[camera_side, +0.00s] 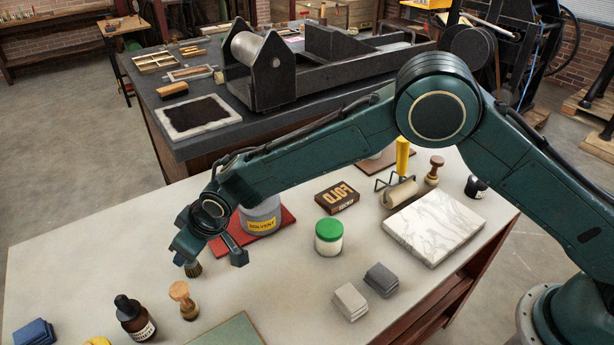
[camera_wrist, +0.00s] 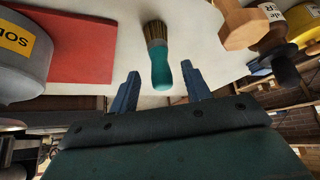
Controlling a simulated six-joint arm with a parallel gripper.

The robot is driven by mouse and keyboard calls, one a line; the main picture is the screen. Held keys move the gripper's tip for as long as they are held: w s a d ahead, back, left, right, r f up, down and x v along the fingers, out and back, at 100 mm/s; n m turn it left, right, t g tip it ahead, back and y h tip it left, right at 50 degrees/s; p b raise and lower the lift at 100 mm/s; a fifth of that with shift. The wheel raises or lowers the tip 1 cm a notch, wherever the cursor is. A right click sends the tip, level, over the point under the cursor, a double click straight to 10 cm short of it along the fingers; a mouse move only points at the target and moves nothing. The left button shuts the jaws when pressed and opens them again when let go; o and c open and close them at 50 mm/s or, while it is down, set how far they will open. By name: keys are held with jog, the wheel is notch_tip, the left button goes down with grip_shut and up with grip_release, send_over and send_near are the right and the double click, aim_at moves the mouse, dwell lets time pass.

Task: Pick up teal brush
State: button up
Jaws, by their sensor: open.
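The teal brush (camera_wrist: 160,68) has a short rounded teal handle and tan-brown bristles. In the wrist view it lies centrally between my two fingers, handle end toward my gripper. In the side view only its dark bristles (camera_side: 194,269) show, low at the table top; the handle is hidden behind my gripper. My gripper (camera_side: 211,259) is open, low over the left part of the table, its fingers apart on either side of the brush. In the wrist view my gripper (camera_wrist: 159,72) has a gap on both sides of the handle; I see no contact.
A grey solvent can (camera_side: 261,215) stands on a red mat (camera_side: 283,222) close behind my gripper. A wooden-handled tool (camera_side: 183,299) and a brown bottle (camera_side: 135,318) stand in front. A green-lidded jar (camera_side: 329,237) is to the right. Table between gripper and jar is clear.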

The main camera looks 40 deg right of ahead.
jog(key=shift+x, duration=2.55)
jog(key=shift+w+a+r, duration=0.1)
grip_shut()
jog(key=shift+r, duration=0.2)
notch_tip(320, 180, up, 20)
jog(key=shift+f, duration=0.15)
